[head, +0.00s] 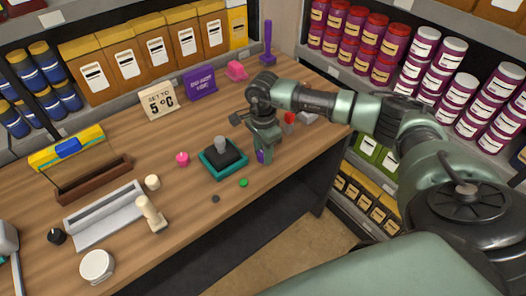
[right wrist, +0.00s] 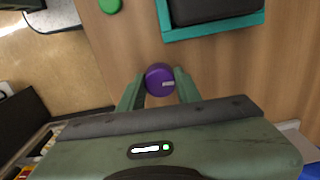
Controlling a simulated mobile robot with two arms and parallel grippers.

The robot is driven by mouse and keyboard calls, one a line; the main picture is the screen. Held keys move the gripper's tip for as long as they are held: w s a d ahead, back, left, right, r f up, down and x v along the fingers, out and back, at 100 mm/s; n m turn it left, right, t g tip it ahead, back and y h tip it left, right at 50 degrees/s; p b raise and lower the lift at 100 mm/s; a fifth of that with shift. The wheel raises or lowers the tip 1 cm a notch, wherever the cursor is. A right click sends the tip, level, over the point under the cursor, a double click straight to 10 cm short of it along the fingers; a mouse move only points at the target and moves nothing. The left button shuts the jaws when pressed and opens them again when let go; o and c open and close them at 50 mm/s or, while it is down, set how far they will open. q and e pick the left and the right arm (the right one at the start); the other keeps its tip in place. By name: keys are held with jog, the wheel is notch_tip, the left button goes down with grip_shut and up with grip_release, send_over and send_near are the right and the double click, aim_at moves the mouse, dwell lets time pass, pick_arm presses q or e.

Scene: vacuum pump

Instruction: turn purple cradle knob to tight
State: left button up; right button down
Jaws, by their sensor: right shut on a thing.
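In the head view my right gripper (head: 263,156) points down at the table, just right of a teal tray (head: 222,174) with a black block and a grey knob on top. The gripper largely hides the purple knob there. The tray's teal edge (right wrist: 212,29) also shows in the right wrist view. My left gripper is not in view.
A green button (head: 243,183) and a dark disc (head: 215,199) lie near the table's front edge. A pink knob (head: 182,159) is left of the tray. A red-topped item (head: 289,120) stands behind my gripper. Stocked shelves line the back and right.

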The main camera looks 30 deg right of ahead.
jog(key=m+b, duration=0.2)
jog(key=m, duration=0.1)
jog(key=shift+f, duration=0.1)
jog(key=m+b, duration=0.2)
jog(key=m, duration=0.2)
jog(key=shift+m+b, duration=0.3)
jog(key=m+b, duration=0.1)
jog(key=m, duration=0.3)
jog(key=shift+m+b, duration=0.3)
jog(key=shift+b, duration=0.05)
jog(key=m, duration=0.2)
jog(key=m+b, duration=0.1)
jog(key=m, duration=0.1)
jog(key=shift+w+r+m, duration=0.1)
jog(key=shift+r+m, duration=0.1)
jog(key=shift+m, duration=0.5)
jog(key=c, duration=1)
grip_release()
